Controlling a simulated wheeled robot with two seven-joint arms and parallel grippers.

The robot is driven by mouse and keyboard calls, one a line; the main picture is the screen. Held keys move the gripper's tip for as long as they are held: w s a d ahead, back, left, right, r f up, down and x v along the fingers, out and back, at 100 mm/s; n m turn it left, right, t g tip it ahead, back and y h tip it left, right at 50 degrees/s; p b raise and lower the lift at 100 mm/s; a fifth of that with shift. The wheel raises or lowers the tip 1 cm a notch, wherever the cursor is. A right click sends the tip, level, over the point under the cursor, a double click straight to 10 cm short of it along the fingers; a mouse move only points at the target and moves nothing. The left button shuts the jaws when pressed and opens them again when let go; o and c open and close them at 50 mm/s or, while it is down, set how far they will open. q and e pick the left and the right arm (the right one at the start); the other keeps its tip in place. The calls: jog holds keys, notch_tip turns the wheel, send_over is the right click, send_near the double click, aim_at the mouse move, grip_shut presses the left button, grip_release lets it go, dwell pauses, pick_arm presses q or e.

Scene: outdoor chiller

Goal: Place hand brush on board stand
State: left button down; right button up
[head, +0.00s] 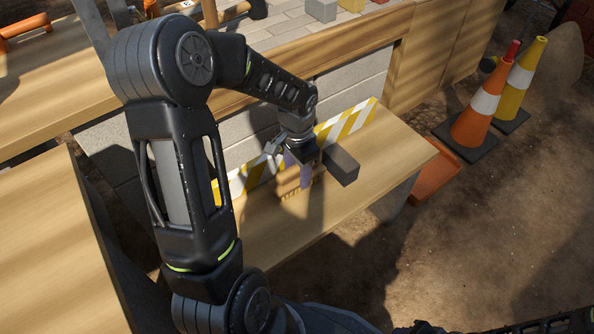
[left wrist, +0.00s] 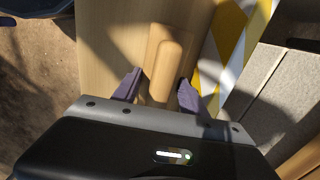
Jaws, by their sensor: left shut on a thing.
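My left gripper (head: 298,170) is shut on the wooden hand brush (head: 287,184), with its purple fingers on either side of the brush's wood. The brush's pale bristles face down, low over the wooden board (head: 268,238). I cannot tell whether they touch it. In the left wrist view, the brush's light wood (left wrist: 168,62) extends forward between the fingers (left wrist: 158,90), over the board (left wrist: 105,50). The board has a yellow-and-white striped strip (head: 350,122) standing along its back edge. My gripper hides part of the brush.
A grey block wall (head: 352,88) rises behind the striped strip, below a wooden counter (head: 345,42) with blocks on it. Traffic cones (head: 478,118) and an orange container (head: 434,178) are to the right. Another wooden surface (head: 45,245) is at left.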

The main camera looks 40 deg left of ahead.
pick_arm(q)
jog(key=shift+f, duration=0.1)
jog(key=c, duration=0.6)
grip_release()
notch_tip(320, 180, up, 12)
jog(key=p, duration=0.3)
jog(key=shift+p, duration=0.4)
